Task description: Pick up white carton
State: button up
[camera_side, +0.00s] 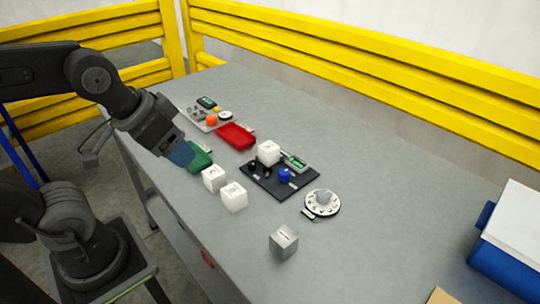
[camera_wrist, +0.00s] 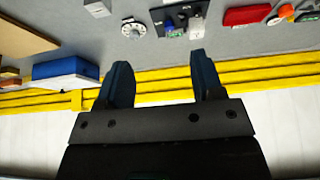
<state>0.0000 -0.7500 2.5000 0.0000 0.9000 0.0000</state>
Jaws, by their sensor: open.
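White box-shaped cartons stand near the middle of the grey table. One white carton (camera_side: 268,153) stands on a black panel (camera_side: 259,183); two more, a left one (camera_side: 214,178) and a right one (camera_side: 234,197), stand in front of it. I cannot tell which the task means. My gripper (camera_side: 183,155) is above the table's near edge, left of the cartons and apart from them. In the wrist view, its two dark blue fingers (camera_wrist: 162,75) are spread with nothing between them. A white block (camera_wrist: 197,27) on the black panel shows at the top there.
A green tray (camera_side: 200,158) is close to my gripper, with a red tray (camera_side: 236,136) behind. A round dial (camera_side: 322,203) and a grey cube (camera_side: 284,241) stand to the right. A blue bin (camera_side: 500,256) is far right. Yellow rails (camera_side: 360,60) run behind.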

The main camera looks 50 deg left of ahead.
jog(key=shift+o, duration=0.4)
jog(key=shift+o, duration=1.3)
jog(key=n+g, duration=0.6)
jog(key=n, duration=1.2)
send_over(269, 146)
notch_tip(269, 146, down, 7)
jog(key=f, duration=0.8)
jog(key=shift+a+f, duration=0.2)
jog(key=shift+f, duration=0.15)
jog(key=shift+d+f, duration=0.2)
jog(key=shift+f, duration=2.5)
